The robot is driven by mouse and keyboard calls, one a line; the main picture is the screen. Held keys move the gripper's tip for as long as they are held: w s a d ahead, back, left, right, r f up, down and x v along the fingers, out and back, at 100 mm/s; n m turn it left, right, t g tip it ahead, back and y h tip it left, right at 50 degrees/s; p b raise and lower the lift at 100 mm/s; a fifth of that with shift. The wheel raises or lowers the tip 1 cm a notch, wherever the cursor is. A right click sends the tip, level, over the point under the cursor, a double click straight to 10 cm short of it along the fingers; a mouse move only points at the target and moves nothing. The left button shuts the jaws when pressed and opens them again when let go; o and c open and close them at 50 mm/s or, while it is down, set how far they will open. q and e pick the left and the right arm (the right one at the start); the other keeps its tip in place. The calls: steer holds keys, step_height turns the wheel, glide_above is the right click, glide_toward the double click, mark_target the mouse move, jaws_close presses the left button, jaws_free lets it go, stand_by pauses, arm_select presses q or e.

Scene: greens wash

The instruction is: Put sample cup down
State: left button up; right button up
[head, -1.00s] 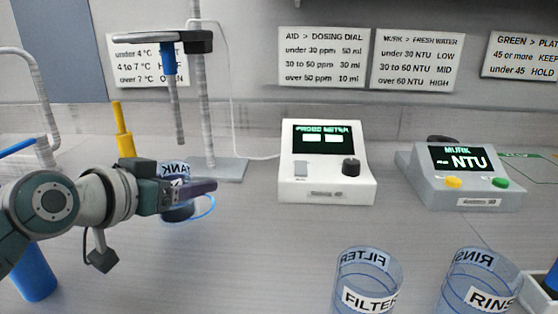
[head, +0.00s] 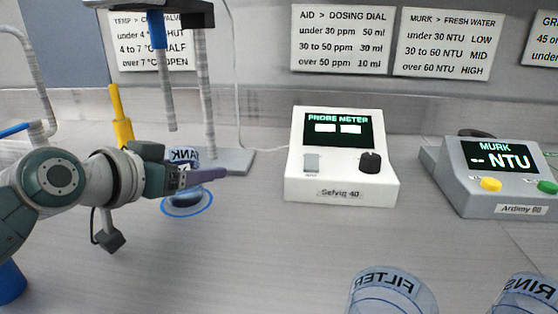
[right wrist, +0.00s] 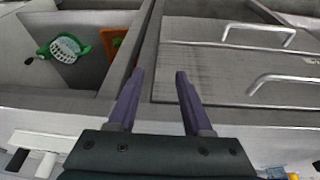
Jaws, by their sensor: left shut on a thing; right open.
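The sample cup, a clear cup labelled TANK (head: 183,155), stands upright under the probe stand in the head view. My left gripper (head: 205,176) is shut on it from the left, and its fingers hide the cup's middle. The cup's dark base shows inside a blue ring (head: 208,203) marked on the counter; I cannot tell whether it touches the counter. My right gripper (right wrist: 159,76) is open and empty in the right wrist view.
The probe meter (head: 342,175) stands right of the cup, the MURK meter (head: 490,195) farther right. FILTER (head: 390,285) and RINSE (head: 528,290) cups stand at the front right. The stand's probe (head: 164,85) hangs above. The right wrist view shows a basin with a green strainer (right wrist: 66,48).

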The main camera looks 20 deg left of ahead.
arm_select(q)
steer(key=shift+f, duration=0.15)
steer(key=o, duration=1.5)
steer(key=shift+c, duration=0.2)
steer(key=shift+r, duration=0.3)
steer(key=shift+s+r, duration=0.1)
steer(key=shift+s, duration=0.15)
steer(key=p+v, duration=0.2)
steer(key=v, duration=0.9)
steer(key=shift+s, duration=0.2)
